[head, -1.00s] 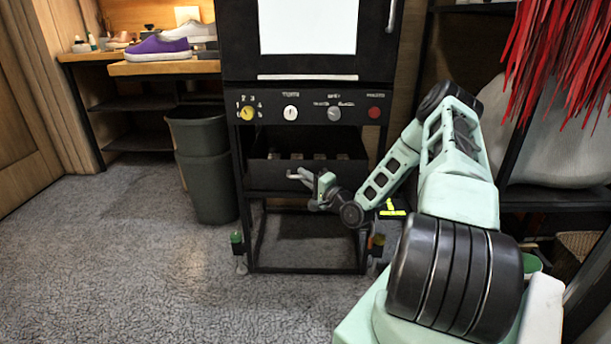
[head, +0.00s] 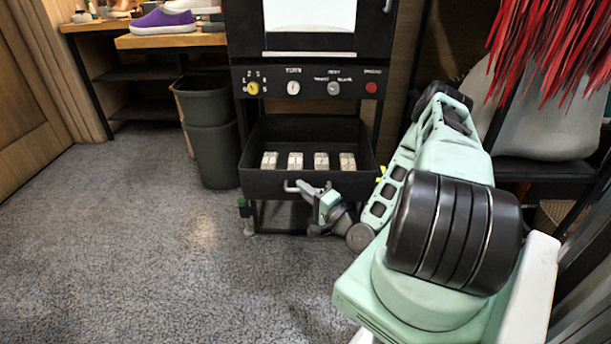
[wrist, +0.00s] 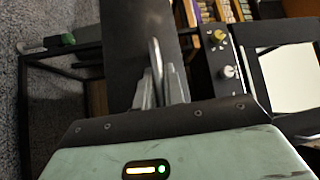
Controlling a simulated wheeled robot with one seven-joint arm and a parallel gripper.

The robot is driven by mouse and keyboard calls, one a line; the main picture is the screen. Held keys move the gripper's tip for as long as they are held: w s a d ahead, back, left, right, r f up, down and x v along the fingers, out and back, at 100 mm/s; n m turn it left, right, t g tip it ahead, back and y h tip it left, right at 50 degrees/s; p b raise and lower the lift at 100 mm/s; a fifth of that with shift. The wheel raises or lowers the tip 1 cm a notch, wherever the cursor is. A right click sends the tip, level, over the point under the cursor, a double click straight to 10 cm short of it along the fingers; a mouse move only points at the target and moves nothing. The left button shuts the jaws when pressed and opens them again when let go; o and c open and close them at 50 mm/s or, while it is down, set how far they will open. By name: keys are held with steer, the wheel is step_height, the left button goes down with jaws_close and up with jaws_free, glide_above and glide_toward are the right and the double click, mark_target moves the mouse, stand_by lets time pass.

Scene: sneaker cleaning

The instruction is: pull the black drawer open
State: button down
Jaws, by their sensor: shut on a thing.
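The black drawer (head: 262,184) is pulled out from under the control panel in the head view. Several pale blocks (head: 295,160) lie in a row inside it. Its silver bar handle (head: 292,187) sits on the front face. My gripper (head: 318,196) is at the handle, in front of the drawer. In the wrist view my gripper's fingers (wrist: 161,88) are shut around the handle (wrist: 155,58), with the dark drawer front (wrist: 125,40) behind it. The finger contact is partly hidden in the head view by the gripper body.
The black cabinet's panel (head: 312,84) with knobs and a red button is above the drawer. Grey bins (head: 212,140) stand left of it. A wooden bench (head: 170,41) holds a purple sneaker (head: 163,22). Red strands (head: 555,50) hang at right. The carpet at left is clear.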

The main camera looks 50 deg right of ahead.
steer(key=shift+s+a, duration=0.6)
steer(key=shift+a, duration=0.05)
steer(key=c, duration=1.5)
jaws_free()
steer(key=s+a+f+p, duration=0.1)
steer(key=s+f+p, duration=0.1)
steer(key=s, duration=1.5)
steer(key=shift+f+p, duration=0.2)
steer(key=shift+p, duration=0.55)
steer(key=shift+s+a, duration=0.1)
